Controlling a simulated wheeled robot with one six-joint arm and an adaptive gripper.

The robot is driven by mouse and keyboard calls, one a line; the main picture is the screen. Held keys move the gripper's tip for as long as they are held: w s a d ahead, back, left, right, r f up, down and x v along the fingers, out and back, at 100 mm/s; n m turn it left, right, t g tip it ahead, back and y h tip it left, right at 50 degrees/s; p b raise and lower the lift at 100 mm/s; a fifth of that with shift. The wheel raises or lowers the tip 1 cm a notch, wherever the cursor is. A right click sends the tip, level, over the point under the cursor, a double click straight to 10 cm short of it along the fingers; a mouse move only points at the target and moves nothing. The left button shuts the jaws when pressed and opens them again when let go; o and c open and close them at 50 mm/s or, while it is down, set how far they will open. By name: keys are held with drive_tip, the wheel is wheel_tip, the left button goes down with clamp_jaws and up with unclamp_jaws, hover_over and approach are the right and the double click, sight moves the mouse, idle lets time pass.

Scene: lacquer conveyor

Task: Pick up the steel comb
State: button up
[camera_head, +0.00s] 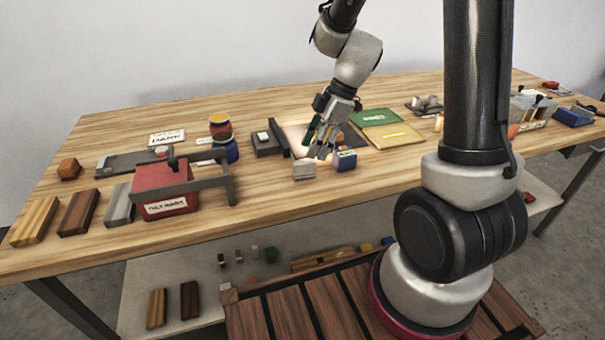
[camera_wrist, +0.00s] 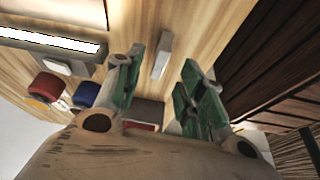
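My gripper (camera_head: 321,143) hangs above the middle of the wooden table, and its green-padded fingers are apart with nothing between them. A small light-grey metallic block (camera_head: 304,170), perhaps the steel comb, lies on the table just below and left of the fingertips. In the wrist view a narrow grey piece (camera_wrist: 162,55), seemingly the same thing, lies on the wood beyond the gap between the fingers. It is apart from both fingers. Its teeth are too small to make out, so I cannot be sure it is the comb.
A blue block (camera_head: 346,160) stands right beside the grey block. A dark device (camera_head: 268,142) is behind it. A red box (camera_head: 165,188) with a grey frame and stacked jars (camera_head: 222,137) stand left. Green (camera_head: 375,118) and yellow (camera_head: 392,138) panels lie right. Bare wood lies in front.

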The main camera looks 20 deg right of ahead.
sight(306, 163)
drive_tip(key=x, duration=0.7)
drive_tip(key=shift+a+f, duration=0.15)
drive_tip(key=shift+a, duration=0.1)
clamp_jaws()
